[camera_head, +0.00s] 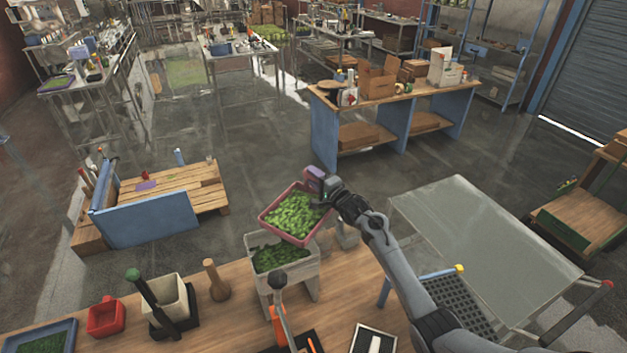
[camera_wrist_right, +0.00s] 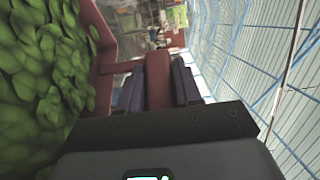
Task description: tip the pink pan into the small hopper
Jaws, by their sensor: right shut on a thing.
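The pink pan (camera_head: 284,235), full of green leafy pieces (camera_head: 295,212), is in the air over the back edge of the small hopper. My right gripper (camera_head: 317,183) is shut on the pan's handle at the pan's far right side. The right wrist view shows the dark red handle (camera_wrist_right: 158,78) between the purple fingers and the pan wall (camera_wrist_right: 103,62) with leaves beside it. The pan looks close to level; a slight tilt is hard to judge. The small hopper (camera_head: 302,268) is a pale box on the wooden bench with green matter inside. My left gripper is out of view.
A grey table (camera_head: 480,235) stands right.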

